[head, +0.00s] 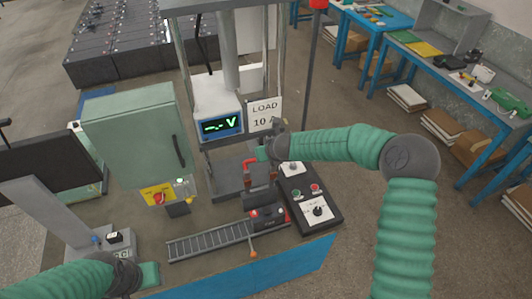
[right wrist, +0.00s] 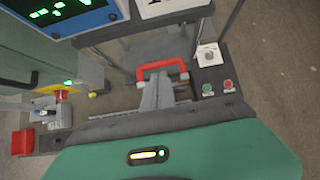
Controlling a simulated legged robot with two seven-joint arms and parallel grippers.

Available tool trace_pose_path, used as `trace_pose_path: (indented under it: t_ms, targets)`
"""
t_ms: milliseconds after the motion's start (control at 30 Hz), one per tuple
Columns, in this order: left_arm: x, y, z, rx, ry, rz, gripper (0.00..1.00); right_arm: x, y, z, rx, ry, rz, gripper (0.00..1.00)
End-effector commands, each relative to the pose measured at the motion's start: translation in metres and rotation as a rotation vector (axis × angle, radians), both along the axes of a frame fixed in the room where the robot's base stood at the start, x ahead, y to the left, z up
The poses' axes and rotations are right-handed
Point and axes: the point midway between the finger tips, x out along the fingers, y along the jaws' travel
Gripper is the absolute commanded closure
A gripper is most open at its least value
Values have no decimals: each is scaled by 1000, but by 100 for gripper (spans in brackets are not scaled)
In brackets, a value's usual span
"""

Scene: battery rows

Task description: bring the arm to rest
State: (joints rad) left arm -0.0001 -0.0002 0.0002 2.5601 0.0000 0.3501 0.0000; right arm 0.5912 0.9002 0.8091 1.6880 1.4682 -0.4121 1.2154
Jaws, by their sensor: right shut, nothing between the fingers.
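My right arm reaches in from the right over the bench. My right gripper (head: 262,155) is at the test stand, and its grey fingers (right wrist: 160,84) are shut with nothing between them. A red handle (head: 249,162) is close by it. In the right wrist view the red handle (right wrist: 162,65) shows just beyond the fingertips; I cannot tell whether they touch. My left gripper (head: 150,275) is low at the left, near the bench's front edge. Its fingers cannot be made out.
A meter (head: 220,124) reads "-.- V" beside a "LOAD 10 A" sign (head: 264,114). A green cabinet (head: 135,140) stands left. A control box (head: 312,205) and a slatted track (head: 210,240) lie in front. Battery rows (head: 115,65) stand behind; open floor (head: 400,120) lies right.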

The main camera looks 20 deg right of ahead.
Motion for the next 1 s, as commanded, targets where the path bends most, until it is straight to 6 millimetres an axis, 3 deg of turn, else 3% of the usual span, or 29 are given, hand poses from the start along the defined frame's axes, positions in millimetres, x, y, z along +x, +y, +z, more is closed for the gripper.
trace_pose_path:
  t_ms: [300, 367, 433, 467, 567, 600, 700, 833, 900, 1000]
  targets:
    - [0, 0, -4, 0, 0, 0, 64, 0, 2, -4, -20, -3, 27, 100]
    - [0, 0, -14, 0, 0, 0, 64, -5, 10, -10, -103, -23, 132, 100]
    - [0, 0, -36, 0, 0, 0, 64, -20, 29, -23, -300, -63, 391, 100]
    - [0, 0, -48, 0, 0, 0, 64, -31, 38, -31, -416, -81, 544, 100]
    - [0, 0, -91, 0, 1, 0, 64, -95, 62, -68, -845, -111, 1169, 100]
    - [0, 0, -107, 0, 1, 0, 64, -129, 64, -84, -1000, -107, 1432, 100]
    - [0, 0, -135, 0, 1, 0, 64, -210, 50, -114, -1257, -76, 1985, 100]
    - [0, 1, -156, 0, 0, 0, 64, -289, 22, -138, -1380, -45, 2481, 100]
    - [0, 1, -160, 0, 0, 1, 64, -314, 11, -144, -1398, -41, 2638, 100]
    - [0, 1, -161, 0, 0, 1, 64, -330, 3, -146, -1400, -40, 2747, 100]
